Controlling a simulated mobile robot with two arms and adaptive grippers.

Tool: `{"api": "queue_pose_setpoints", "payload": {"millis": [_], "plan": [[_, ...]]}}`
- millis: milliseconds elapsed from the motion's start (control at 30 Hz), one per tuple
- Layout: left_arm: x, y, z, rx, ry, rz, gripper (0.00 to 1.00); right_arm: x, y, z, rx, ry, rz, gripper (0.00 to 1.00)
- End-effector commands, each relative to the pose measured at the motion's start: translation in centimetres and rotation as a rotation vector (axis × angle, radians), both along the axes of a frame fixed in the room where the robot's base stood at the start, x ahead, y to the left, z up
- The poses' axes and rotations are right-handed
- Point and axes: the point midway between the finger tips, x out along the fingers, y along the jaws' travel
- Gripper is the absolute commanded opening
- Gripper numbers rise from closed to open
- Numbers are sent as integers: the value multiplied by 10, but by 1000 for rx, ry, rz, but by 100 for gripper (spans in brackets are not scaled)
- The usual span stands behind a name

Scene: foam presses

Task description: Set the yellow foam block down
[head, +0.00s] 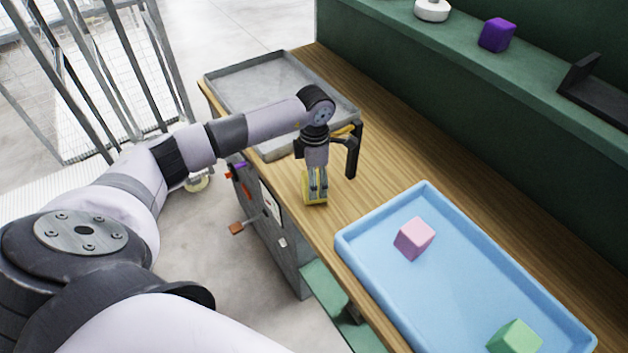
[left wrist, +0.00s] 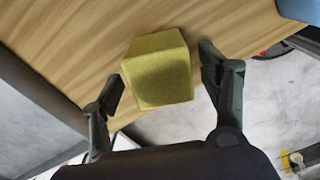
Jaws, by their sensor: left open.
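The yellow foam block (head: 315,199) is on the wooden bench top near its front edge, between the grey tray and the blue tray. My left gripper (head: 316,186) is above it, pointing down, with its fingers around the block's upper part. In the left wrist view the yellow block (left wrist: 158,68) shows large between the two dark fingers of the left gripper (left wrist: 163,77). The fingers are open, with a narrow gap on the right side; contact on the left side is hard to tell. My right gripper is not in view.
A blue tray (head: 375,236) holds a pink block (head: 414,238) and a green block (head: 515,337). An empty grey tray (head: 262,78) lies at the far end. A green shelf (head: 455,28) behind carries a purple block (head: 497,35). Bare wood (head: 395,155) lies between.

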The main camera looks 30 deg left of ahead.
Motion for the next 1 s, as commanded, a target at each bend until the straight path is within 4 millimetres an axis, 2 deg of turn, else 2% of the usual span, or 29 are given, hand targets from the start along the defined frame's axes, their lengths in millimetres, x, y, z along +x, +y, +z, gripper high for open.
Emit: {"api": "queue_pose_setpoints", "payload": {"millis": [33,300,500,700,1000], "plan": [[1,1,7,1,-5,-1,69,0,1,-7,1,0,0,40],[1,1,66,1,-5,-1,69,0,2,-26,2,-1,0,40],[1,1,97,1,-3,0,69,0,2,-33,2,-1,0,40],[0,1,108,1,0,0,69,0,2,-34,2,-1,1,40],[0,1,108,1,1,0,69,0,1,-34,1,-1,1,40]]}}
